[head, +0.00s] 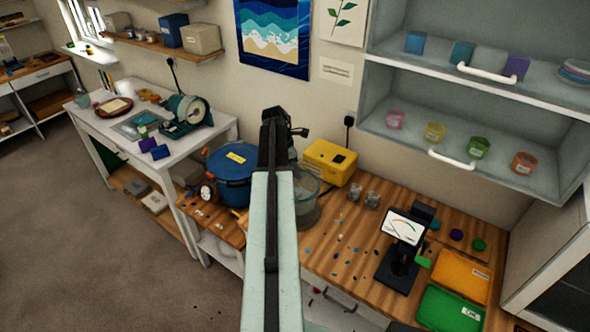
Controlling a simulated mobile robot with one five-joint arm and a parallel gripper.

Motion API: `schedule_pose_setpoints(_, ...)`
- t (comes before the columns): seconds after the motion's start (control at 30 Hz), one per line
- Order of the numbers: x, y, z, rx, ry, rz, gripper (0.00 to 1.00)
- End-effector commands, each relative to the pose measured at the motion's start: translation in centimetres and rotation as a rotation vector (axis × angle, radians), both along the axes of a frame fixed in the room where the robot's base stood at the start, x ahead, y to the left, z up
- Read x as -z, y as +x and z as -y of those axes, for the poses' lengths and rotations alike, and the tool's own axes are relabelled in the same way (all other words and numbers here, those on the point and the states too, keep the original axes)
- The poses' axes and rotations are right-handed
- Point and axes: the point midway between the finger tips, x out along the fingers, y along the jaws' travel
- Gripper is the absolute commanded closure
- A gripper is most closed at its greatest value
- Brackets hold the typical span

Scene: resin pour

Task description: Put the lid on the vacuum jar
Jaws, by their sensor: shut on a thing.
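The clear vacuum jar (308,205) stands on the wooden worktop, just right of my arm, which hides its left part. Its pale greenish rim shows, but I cannot tell whether a lid lies on it. I cannot make out the lid anywhere. My gripper (273,125) is at the far end of the raised arm, pointing away over the worktop. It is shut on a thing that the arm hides. A small dark part sticks out to the right of the gripper.
A blue pot (232,178) with a gauge stands close on the left. A yellow box (330,162) and small cups (371,200) stand behind and right. A dial meter (403,235), an orange tray (462,274) and a green tray (447,309) are at right. Shelves overhang the right side.

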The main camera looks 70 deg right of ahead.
Motion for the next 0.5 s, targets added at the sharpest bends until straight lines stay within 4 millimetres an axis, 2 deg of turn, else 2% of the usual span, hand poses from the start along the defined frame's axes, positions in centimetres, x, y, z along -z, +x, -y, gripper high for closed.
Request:
schedule_pose_setpoints(0.03,1.22,0.0,0.0,0.0,-0.001,-0.001,1.0)
schedule_pose_setpoints(0.13,1.83,0.02,-0.01,0.0,-0.001,-0.001,1.0)
schedule_pose_setpoints(0.5,1.78,0.07,-0.03,-0.001,0.0,-0.001,1.0)
